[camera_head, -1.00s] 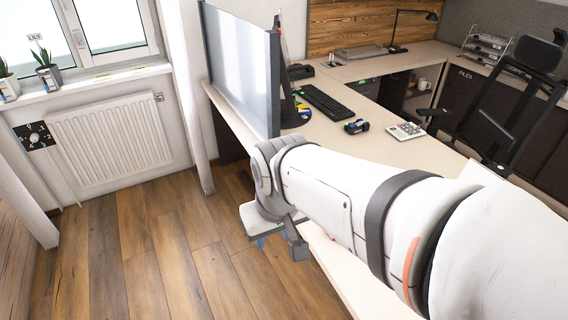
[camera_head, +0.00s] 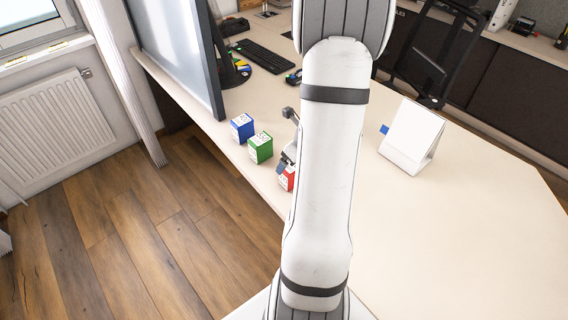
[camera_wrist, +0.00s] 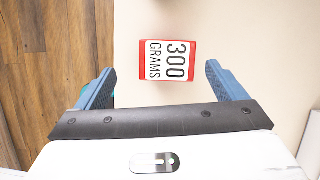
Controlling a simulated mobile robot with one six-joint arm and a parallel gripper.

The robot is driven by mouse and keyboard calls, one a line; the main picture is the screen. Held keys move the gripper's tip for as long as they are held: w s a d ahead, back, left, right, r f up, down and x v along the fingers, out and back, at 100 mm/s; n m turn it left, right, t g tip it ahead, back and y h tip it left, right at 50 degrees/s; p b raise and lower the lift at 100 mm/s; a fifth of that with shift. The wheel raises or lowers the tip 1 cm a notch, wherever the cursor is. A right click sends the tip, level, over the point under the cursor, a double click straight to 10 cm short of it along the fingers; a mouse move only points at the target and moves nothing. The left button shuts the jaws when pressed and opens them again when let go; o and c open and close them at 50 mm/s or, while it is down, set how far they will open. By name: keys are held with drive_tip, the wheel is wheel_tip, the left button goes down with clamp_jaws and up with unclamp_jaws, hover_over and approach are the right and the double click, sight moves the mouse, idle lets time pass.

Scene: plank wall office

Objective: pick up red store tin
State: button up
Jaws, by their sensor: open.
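The red store tin (camera_head: 287,179) stands on the desk near its left edge, partly hidden by my arm in the head view. In the wrist view the red tin (camera_wrist: 167,61) shows a white label reading "300 GRAMS". It lies ahead of my gripper (camera_wrist: 165,82), roughly midway between the lines of the two blue fingers. The fingers are spread wide and do not touch the tin. In the head view part of my gripper (camera_head: 284,163) shows beside the tin, mostly behind my arm.
A green tin (camera_head: 260,148) and a blue tin (camera_head: 242,128) stand near the red one along the desk edge. A monitor (camera_head: 180,50) and keyboard (camera_head: 262,58) are behind them. A white stand-up card (camera_head: 411,137) is on the right. The desk (camera_head: 440,220) is clear at front right.

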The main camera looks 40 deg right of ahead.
drive_tip(key=shift+s+d+f+m, duration=0.1)
drive_tip(key=shift+d+f+m, duration=0.25)
drive_tip(key=shift+f, duration=0.15)
drive_tip(key=shift+s+d+f+m, duration=0.1)
drive_tip(key=shift+d+f+m, duration=0.25)
drive_tip(key=shift+f, duration=0.15)
drive_tip(key=b+x, duration=0.3)
drive_tip(key=x, duration=0.4)
drive_tip(key=shift+w+a+r, duration=0.1)
drive_tip(key=shift+w+a, duration=0.1)
drive_tip(key=shift+c, duration=0.2)
drive_tip(key=shift+r, duration=0.1)
drive_tip(key=c, duration=1.2)
